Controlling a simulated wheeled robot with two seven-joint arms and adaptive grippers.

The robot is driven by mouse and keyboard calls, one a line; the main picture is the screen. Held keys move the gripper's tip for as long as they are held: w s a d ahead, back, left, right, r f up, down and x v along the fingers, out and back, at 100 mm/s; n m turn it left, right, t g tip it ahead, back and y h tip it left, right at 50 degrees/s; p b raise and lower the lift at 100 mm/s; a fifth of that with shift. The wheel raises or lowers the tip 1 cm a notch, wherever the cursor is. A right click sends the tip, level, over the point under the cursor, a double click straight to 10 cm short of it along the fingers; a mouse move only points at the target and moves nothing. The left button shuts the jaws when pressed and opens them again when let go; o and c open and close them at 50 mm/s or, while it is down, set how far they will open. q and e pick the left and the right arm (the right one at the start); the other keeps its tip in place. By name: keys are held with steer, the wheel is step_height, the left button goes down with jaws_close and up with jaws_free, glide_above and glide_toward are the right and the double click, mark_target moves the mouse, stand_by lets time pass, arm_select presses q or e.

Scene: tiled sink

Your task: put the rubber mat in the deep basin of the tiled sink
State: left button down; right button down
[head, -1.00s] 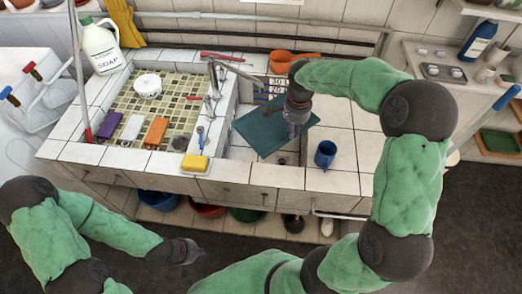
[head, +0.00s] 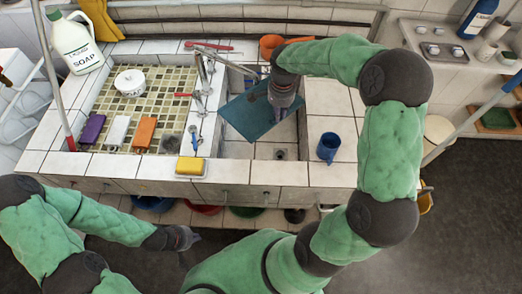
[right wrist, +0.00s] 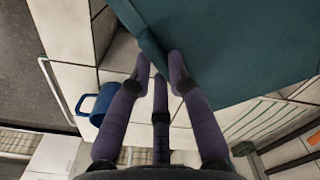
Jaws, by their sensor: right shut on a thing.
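The rubber mat (head: 250,118) is a flat teal sheet. In the head view it is over the deep basin (head: 264,152), tilted, hiding much of the basin's inside. My right gripper (head: 285,103) is shut on the mat near its right side; the mat (right wrist: 235,45) also fills the upper right of the right wrist view, with the fingertips (right wrist: 161,68) at its edge. Whether the mat touches the basin walls or floor I cannot tell. My left gripper (head: 188,238) is empty in front of the sink, low; its finger opening is too small to judge.
A blue mug (head: 328,147) stands on the tiled ledge right of the basin. A yellow sponge (head: 190,165) lies on the front rim. Faucets (head: 204,75) stand left of the basin. The shallow tiled basin holds a white pot (head: 130,82) and several brushes.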

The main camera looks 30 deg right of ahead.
steer(key=shift+w+f+b, duration=0.2)
steer(key=shift+f+b, duration=0.3)
steer(key=shift+f, duration=0.65)
step_height(320, 180, down, 24)
steer(key=b, duration=0.7)
steer(key=shift+f, duration=0.25)
steer(key=shift+f+b, duration=0.95)
steer(key=shift+f, duration=0.95)
steer(key=shift+f, duration=0.15)
steer(key=c, duration=1.2)
jaws_free()
steer(key=shift+s, duration=0.1)
steer(key=shift+o, duration=0.2)
steer(key=shift+r, duration=0.2)
step_height(320, 180, up, 12)
steer(key=p, duration=0.4)
